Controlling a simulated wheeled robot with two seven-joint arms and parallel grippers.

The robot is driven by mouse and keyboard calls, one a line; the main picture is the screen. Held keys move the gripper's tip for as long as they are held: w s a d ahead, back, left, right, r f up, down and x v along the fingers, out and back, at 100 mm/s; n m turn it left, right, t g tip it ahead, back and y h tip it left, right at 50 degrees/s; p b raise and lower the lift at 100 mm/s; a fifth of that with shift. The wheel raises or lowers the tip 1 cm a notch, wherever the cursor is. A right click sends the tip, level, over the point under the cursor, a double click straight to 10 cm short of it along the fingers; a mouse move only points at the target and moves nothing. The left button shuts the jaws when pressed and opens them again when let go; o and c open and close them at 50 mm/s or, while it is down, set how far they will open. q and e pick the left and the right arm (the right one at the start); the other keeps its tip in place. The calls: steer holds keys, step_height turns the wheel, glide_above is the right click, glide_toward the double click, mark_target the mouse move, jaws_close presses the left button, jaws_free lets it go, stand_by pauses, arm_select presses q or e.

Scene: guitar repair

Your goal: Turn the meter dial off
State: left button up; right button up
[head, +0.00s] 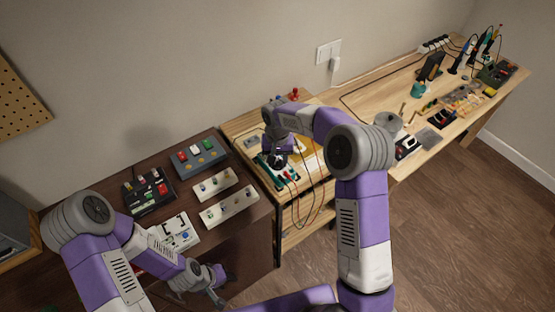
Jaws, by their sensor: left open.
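What looks like the meter (290,182), a dark and green device with thin leads, lies on the small light-wood bench left of centre in the head view. My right gripper (279,163) is over it, pointing down, and hides part of it, including any dial. I cannot tell whether the gripper touches it or how its fingers stand. My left gripper (221,285) is low in the view, in front of the dark cabinet, open and empty, away from the meter.
The dark table (165,180) holds a black pedal box (148,192), a grey pedal box (201,157) and white panels (229,206). A long workbench (385,90) with tools extends right. Open floor (440,220) lies at right.

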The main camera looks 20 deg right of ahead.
jaws_close()
stand_by(0.3)
steer(key=n+p, duration=0.1)
steer(key=n, duration=0.2)
steer(key=shift+d+n+p, duration=0.1)
steer(key=shift+n+p, duration=0.55)
steer(key=shift+n, duration=1.15)
